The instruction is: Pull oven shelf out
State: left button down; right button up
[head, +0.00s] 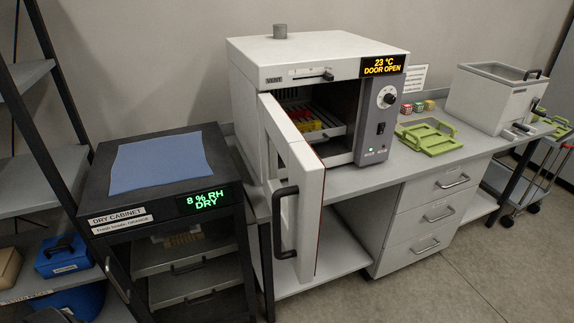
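The white oven (320,52) stands on a grey bench, and its display reads 23 °C and DOOR OPEN. Its door (308,210) is swung open toward the front left, with a dark handle (286,220) on it. Inside, the light oven shelf (326,133) shows beyond the door and carries several red and yellow pieces (308,122). The open door hides the left part of the shelf, so I cannot tell exactly how far it sits in.
A black dry cabinet (100,192) with a blue mat (168,160) stands to the left. Green racks (428,138), small coloured containers (418,106) and a grey bath (500,100) are right of the oven. Drawers (425,215) are below. The floor (440,285) at front right is clear.

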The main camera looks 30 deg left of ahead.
aim_at(331, 127)
jog(key=i+l+u, duration=0.1)
jog(key=u, duration=0.3)
jog(key=i+l+u, duration=0.15)
jog(key=u, duration=0.3)
jog(key=i+l, duration=0.05)
